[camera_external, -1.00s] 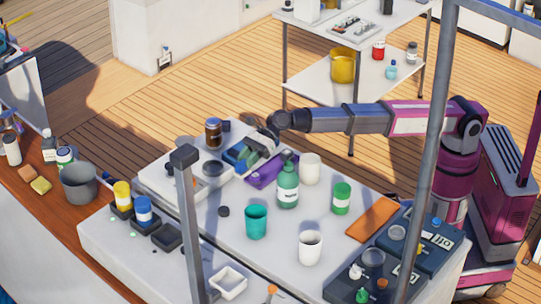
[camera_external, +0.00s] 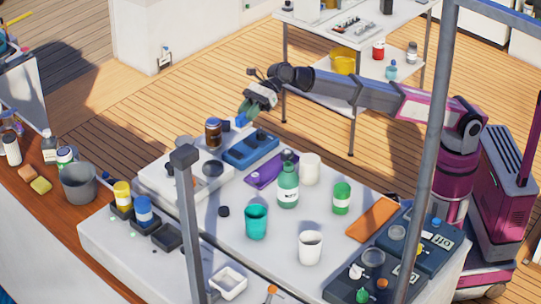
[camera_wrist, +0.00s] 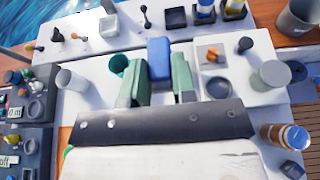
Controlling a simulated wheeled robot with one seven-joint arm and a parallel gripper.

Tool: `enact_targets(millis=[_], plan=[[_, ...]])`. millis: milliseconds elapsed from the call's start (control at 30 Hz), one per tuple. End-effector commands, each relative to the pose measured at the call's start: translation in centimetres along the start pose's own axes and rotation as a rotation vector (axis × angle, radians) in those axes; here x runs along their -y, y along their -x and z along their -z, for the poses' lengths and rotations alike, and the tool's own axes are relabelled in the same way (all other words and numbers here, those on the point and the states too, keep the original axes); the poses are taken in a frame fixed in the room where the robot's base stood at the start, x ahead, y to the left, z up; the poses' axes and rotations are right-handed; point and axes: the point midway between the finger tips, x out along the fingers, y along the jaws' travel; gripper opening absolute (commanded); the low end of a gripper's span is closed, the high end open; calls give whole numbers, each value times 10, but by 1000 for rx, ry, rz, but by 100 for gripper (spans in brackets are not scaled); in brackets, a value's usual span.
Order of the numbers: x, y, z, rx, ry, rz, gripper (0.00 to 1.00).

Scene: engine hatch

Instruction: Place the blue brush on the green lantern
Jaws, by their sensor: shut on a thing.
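My gripper (camera_external: 250,108) is shut on the blue brush (camera_external: 241,121), raised above the back of the grey-white counter. In the wrist view, the brush's blue block (camera_wrist: 158,60) sits between the two green fingers of my gripper (camera_wrist: 159,82). I cannot tell for certain which thing is the green lantern. A green can with a pale band (camera_external: 341,198) stands upright at the right of the counter, well away from my gripper. A green bottle (camera_external: 288,187) and a teal cup (camera_external: 256,222) stand left of it.
A blue tray (camera_external: 251,147) and a dark brown jar (camera_external: 213,133) are below my gripper. A purple tray (camera_external: 262,174), white cups (camera_external: 310,168) and dark control panels (camera_external: 425,240) also occupy the counter. A metal post (camera_external: 187,220) stands in front.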

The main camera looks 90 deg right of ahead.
Motion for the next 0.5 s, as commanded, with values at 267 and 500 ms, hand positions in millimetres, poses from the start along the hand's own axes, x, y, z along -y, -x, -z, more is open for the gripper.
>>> enact_targets(millis=[267, 500], plan=[[-74, 18, 6, 1, 24, -57, 0], [-169, 50, 16, 2, 55, -135, 0]])
